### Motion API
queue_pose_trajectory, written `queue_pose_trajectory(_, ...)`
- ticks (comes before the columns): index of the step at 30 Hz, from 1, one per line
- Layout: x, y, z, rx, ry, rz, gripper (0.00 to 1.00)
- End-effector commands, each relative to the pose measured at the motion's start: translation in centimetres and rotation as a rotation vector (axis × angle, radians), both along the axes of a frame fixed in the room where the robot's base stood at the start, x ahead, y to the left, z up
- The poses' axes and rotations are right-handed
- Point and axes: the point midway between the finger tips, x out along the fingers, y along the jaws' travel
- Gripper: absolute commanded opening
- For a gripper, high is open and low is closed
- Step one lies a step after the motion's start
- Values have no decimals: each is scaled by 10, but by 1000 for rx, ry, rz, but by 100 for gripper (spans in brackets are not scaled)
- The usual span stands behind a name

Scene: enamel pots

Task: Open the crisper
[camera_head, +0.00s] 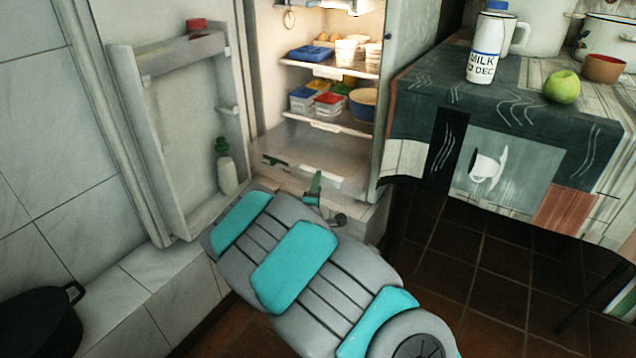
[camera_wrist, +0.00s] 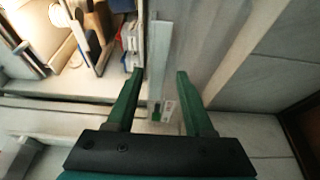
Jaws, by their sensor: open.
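The crisper (camera_head: 300,150) is the clear-fronted drawer at the bottom of the open fridge in the head view. A pale strip (camera_head: 322,176) runs along its front and looks like its handle. My gripper (camera_head: 314,188) is at the front of the crisper, its far end partly hidden by my arm. In the wrist view the green fingers of my gripper (camera_wrist: 160,74) are apart, with a pale strip (camera_wrist: 160,55) between them. I cannot tell whether they touch it. The crisper looks shut.
The fridge door (camera_head: 180,130) stands open at the left, with a bottle (camera_head: 226,168) in its lower rack. Shelves above hold boxes (camera_head: 330,104) and tubs. A cloth-covered table (camera_head: 440,105) with a milk bottle (camera_head: 485,48) and an apple (camera_head: 562,87) stands at the right.

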Motion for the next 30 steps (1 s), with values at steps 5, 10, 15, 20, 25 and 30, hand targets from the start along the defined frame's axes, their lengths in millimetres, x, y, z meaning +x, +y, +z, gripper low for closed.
queue_pose_trajectory(5, -26, 8, 0, -1, 3, 4, 52)
queue_pose_trajectory(10, -45, 13, 0, 0, 2, 4, 52)
queue_pose_trajectory(15, -55, 15, -1, 0, 1, 2, 52)
queue_pose_trajectory(20, -57, 14, -1, -1, 1, 1, 52)
queue_pose_trajectory(25, -57, 14, -1, 0, 1, 1, 52)
queue_pose_trajectory(30, -57, 14, -1, 2, 3, 1, 52)
